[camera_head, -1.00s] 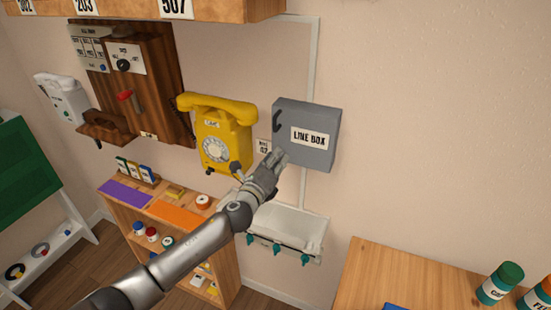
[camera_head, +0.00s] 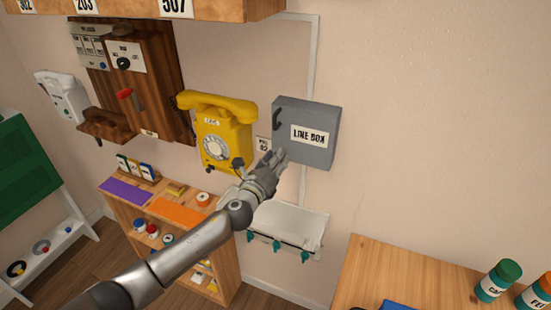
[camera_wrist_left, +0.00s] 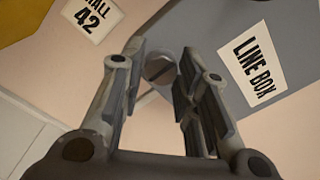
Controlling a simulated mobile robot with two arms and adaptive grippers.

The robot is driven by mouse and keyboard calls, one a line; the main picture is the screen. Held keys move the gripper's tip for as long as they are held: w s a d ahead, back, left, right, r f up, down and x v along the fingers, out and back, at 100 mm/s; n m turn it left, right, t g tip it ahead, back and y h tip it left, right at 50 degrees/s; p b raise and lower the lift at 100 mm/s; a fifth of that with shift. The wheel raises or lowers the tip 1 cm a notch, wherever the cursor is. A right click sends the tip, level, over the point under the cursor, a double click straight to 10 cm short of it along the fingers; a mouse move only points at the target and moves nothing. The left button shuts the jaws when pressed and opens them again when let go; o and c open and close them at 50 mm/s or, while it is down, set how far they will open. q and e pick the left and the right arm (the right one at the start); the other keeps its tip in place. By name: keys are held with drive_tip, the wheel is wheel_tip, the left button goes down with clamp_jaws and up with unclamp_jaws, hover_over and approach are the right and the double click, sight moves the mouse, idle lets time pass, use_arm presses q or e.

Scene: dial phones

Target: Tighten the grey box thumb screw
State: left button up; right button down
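The grey line box (camera_head: 312,118) hangs on the wall to the right of the yellow phone, its door closed. In the left wrist view the box (camera_wrist_left: 208,38) fills the upper middle and right. The thumb screw (camera_wrist_left: 160,70), a round grey slotted head, shows between my left fingers at the box's lower left edge. My left gripper (camera_head: 277,158) is at the box's lower left corner. In the left wrist view my left gripper (camera_wrist_left: 162,58) is open, its fingers on either side of the screw with gaps visible. The screw is hidden in the head view. My right gripper is out of view.
A yellow dial phone (camera_head: 218,135) hangs close left of the hand. A white tray with teal hooks (camera_head: 290,225) is below the box. A wooden shelf (camera_head: 165,208) stands lower left; a wooden table (camera_head: 400,270) is lower right. The wall right of the box is bare.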

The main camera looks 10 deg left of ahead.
use_arm(q)
drive_tip(key=shift+o, duration=1.4)
drive_tip(key=s+a, duration=0.2)
drive_tip(key=s, duration=0.9)
drive_tip(key=shift+s+a, duration=0.2)
drive_tip(key=shift+s, duration=0.15)
